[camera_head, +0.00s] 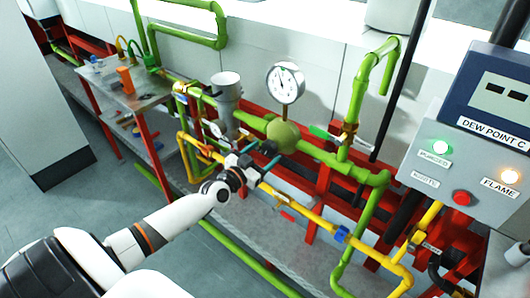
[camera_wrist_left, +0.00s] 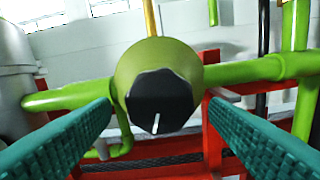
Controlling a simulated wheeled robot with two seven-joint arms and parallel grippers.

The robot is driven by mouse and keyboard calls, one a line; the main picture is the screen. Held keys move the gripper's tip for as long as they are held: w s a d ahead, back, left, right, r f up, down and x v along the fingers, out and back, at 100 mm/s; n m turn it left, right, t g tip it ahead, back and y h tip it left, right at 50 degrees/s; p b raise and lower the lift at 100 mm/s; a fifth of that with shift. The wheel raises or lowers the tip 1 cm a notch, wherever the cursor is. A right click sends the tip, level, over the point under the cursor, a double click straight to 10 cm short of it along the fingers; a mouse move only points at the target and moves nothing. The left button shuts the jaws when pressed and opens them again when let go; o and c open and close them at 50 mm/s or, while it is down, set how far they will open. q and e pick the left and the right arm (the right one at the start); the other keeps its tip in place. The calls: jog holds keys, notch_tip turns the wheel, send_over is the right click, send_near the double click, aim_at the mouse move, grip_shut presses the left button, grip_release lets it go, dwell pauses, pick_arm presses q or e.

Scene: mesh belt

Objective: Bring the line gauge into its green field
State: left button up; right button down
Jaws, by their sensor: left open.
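The round white line gauge (camera_head: 285,83) stands on the green pipe in the head view; its needle and green field are too small to read. Below it is a green regulator body (camera_head: 283,135), which also fills the middle of the left wrist view (camera_wrist_left: 185,66). Its black knob (camera_wrist_left: 160,103) faces the wrist camera, with a white mark pointing down. My left gripper (camera_head: 262,155) is open in front of the regulator. In the left wrist view, its teal fingers (camera_wrist_left: 160,112) lie to either side of the knob, with visible gaps. My right gripper is not in view.
A yellow pipe (camera_head: 313,222) with valves runs below my left gripper. A grey filter cylinder (camera_head: 227,100) stands left of the regulator. A control box (camera_head: 462,165) with a lit green lamp, an orange lamp and a red button is at the right. Red frame bars are behind.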

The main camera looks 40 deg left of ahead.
pick_arm(q)
jog(key=shift+w, duration=0.7)
jog(key=c, duration=1)
jog(key=shift+d, duration=0.1)
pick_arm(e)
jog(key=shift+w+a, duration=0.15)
pick_arm(q)
jog(key=shift+n, duration=1.3)
jog(key=shift+s+d+n+b, duration=0.1)
jog(key=shift+n+b, duration=0.2)
jog(key=shift+n, duration=1.2)
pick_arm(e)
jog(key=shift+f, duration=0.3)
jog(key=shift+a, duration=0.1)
pick_arm(q)
jog(key=o, duration=1)
